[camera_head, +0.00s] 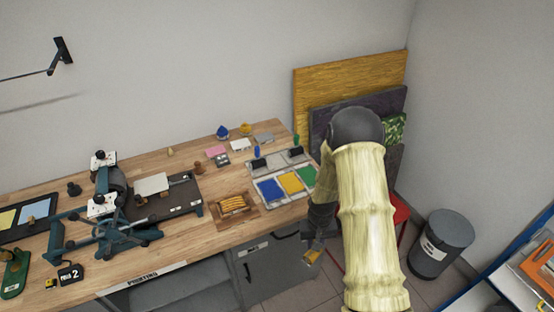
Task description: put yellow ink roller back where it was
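My gripper (313,249) hangs low off the front right edge of the workbench, over the floor and beside the bench's grey cabinet. A small tan-yellow piece (311,257) shows at its tip. It may be the yellow ink roller, but it is too small to be sure, and the fingers cannot be made out. An ink tray (253,200) with blue, yellow (290,182) and green pads lies at the bench's right end. Behind the pads is a grey roller rack (277,160). A roller stands at its left (258,163) and another at its right (296,152). No roller shows between them.
A wooden block with yellow strips (236,205) lies left of the ink tray. A teal press (120,215) fills the bench's middle left.

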